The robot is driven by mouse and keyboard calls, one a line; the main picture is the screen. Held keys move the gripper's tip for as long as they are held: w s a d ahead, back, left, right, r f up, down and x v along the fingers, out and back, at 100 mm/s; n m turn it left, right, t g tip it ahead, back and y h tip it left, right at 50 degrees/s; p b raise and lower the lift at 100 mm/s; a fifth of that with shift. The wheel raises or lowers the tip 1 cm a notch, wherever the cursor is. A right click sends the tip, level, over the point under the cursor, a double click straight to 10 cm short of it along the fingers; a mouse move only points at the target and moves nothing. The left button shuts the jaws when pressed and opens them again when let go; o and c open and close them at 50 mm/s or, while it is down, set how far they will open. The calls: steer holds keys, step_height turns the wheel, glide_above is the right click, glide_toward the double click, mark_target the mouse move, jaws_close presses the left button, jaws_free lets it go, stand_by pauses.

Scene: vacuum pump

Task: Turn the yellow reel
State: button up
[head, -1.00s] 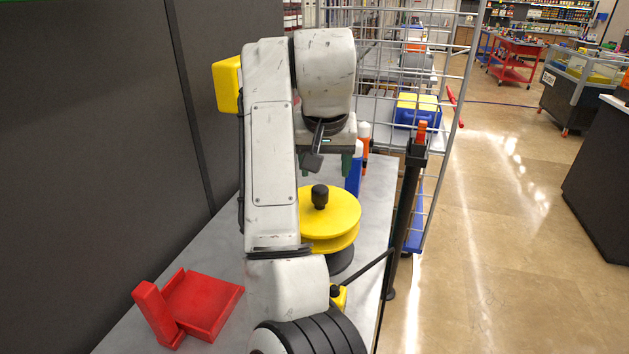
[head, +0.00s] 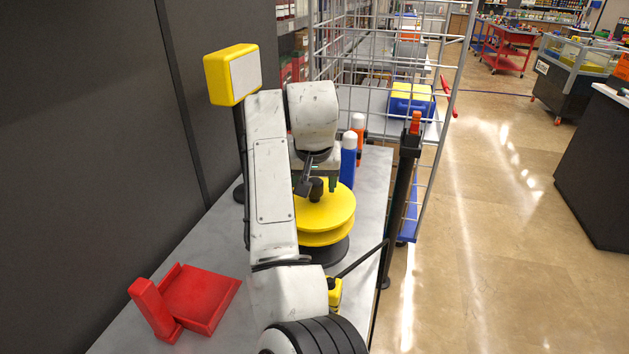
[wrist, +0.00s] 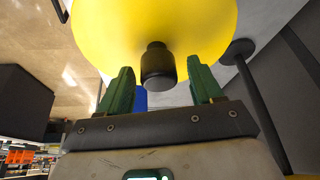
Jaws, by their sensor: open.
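The yellow reel (head: 332,220) stands on a dark round base on the grey table, with a short black knob (head: 316,194) upright on its top. My gripper (head: 318,186) is over the reel's top at the knob, and it partly hides the knob and the reel's left side in the head view. In the wrist view the yellow reel (wrist: 140,20) fills the top of the picture. The black knob (wrist: 158,68) shows between my two green fingers, with a visible gap on each side. The gripper (wrist: 161,76) is open and empty.
A red tray-like holder (head: 200,298) lies on the table (head: 225,240) at front left. A blue bottle with a white cap (head: 348,165) stands behind the reel. A dark post (head: 399,200) and wire rack (head: 440,160) stand to the right. A yellow-framed panel (head: 232,75) is at back left.

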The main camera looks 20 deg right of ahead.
jaws_close()
stand_by(0.7)
